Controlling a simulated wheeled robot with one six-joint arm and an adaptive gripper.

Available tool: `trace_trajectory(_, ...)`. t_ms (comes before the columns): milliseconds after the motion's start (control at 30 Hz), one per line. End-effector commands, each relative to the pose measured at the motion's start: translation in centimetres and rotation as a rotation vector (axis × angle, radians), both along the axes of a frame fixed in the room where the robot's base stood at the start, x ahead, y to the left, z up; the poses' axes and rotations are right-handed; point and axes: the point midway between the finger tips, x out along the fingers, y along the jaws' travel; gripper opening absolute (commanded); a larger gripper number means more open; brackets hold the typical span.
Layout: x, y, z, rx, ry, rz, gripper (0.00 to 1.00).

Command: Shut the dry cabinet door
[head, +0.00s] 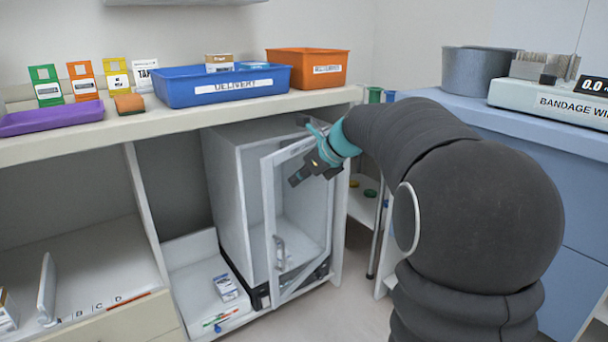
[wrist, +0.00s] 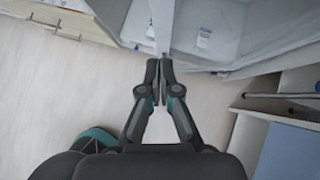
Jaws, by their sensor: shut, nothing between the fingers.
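The dry cabinet (head: 228,190) is a white box on the shelf under the counter. Its door (head: 270,215), a white frame with a clear pane and a handle (head: 280,253) low on its left side, stands partly open. The door's free left edge is out from the cabinet front. My gripper (head: 297,178) is shut and empty, in front of the upper part of the door. In the wrist view my gripper (wrist: 158,68) has its fingertips together close to the door's edge (wrist: 163,28); I cannot tell whether they touch it.
The counter edge (head: 180,120) runs above the cabinet, with a blue bin (head: 220,88) and an orange bin (head: 307,66) on it. A small box (head: 225,288) and pens lie left of the cabinet. A blue counter (head: 500,125) stands at right. The floor (head: 355,300) in front is clear.

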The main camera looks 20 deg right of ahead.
Motion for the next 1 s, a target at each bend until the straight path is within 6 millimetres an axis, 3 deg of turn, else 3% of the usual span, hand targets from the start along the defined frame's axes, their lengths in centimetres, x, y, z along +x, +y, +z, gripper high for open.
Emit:
trace_trajectory(233, 2.6, 2.0, -3.5, -0.001, 0.002, 0.003, 0.00)
trace_trajectory(500, 5.1, 3.9, -3.1, -0.003, -0.001, 0.001, 0.00)
trace_trajectory(1000, 5.7, 4.3, -3.0, -0.002, 0.000, 0.001, 0.00)
